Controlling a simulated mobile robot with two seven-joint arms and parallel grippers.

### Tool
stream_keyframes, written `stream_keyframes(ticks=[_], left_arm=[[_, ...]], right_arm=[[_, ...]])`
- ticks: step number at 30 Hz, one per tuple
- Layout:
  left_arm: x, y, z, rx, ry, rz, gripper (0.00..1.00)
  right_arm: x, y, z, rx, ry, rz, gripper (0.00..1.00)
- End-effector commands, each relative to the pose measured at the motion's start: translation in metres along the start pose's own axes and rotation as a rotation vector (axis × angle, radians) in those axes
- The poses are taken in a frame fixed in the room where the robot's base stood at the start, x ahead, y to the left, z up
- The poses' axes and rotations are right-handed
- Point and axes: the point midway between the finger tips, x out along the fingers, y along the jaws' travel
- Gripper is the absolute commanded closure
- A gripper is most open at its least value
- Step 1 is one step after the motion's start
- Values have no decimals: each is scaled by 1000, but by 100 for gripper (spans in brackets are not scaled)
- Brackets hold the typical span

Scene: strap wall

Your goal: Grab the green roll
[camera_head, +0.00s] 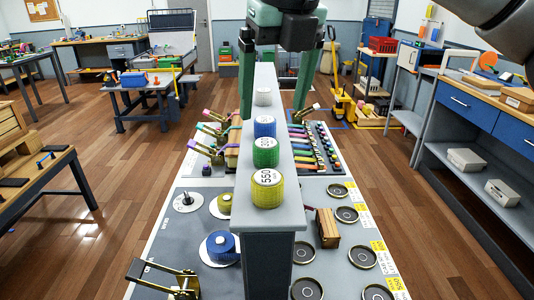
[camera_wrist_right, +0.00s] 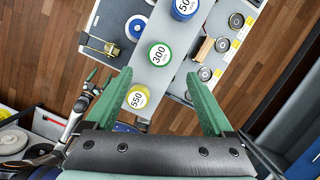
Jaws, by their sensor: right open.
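The green roll (camera_head: 265,157) stands upright on the narrow grey raised shelf (camera_head: 278,222), between a blue roll (camera_head: 264,130) behind it and a yellow roll (camera_head: 267,194) in front. Its white top label reads 300 in the wrist view (camera_wrist_right: 159,54). My right gripper (camera_head: 272,114) is open and empty, its two green fingers pointing down either side of the shelf in the head view. In the wrist view the fingertips (camera_wrist_right: 160,75) are spread wide, with the green roll between and just beyond them, not touching.
A white roll (camera_head: 263,96) stands farther back on the shelf. Below lie a board with round black recesses (camera_head: 340,190), a wooden block (camera_head: 327,228), a blue spool (camera_head: 221,246) and a brass-coloured clamp (camera_head: 165,272).

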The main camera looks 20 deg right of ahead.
Motion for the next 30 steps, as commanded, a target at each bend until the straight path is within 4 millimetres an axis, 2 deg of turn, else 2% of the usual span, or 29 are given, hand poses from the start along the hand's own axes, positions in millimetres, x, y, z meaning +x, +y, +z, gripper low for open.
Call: stream_keyframes(ticks=[3, 11, 19, 28, 30], left_arm=[[2, 3, 1, 0, -2, 6, 0], [3, 3, -8, 2, 15, 8, 0], [3, 3, -11, 3, 21, 7, 0], [2, 3, -10, 3, 19, 7, 0], [2, 3, -8, 2, 16, 7, 0]], right_arm=[[20, 0, 0, -1, 1, 1, 13], [41, 0, 1, 0, 1, 2, 13], [79, 0, 3, 1, 1, 4, 13], [84, 0, 3, 2, -1, 5, 13], [84, 0, 3, 2, -1, 5, 21]])
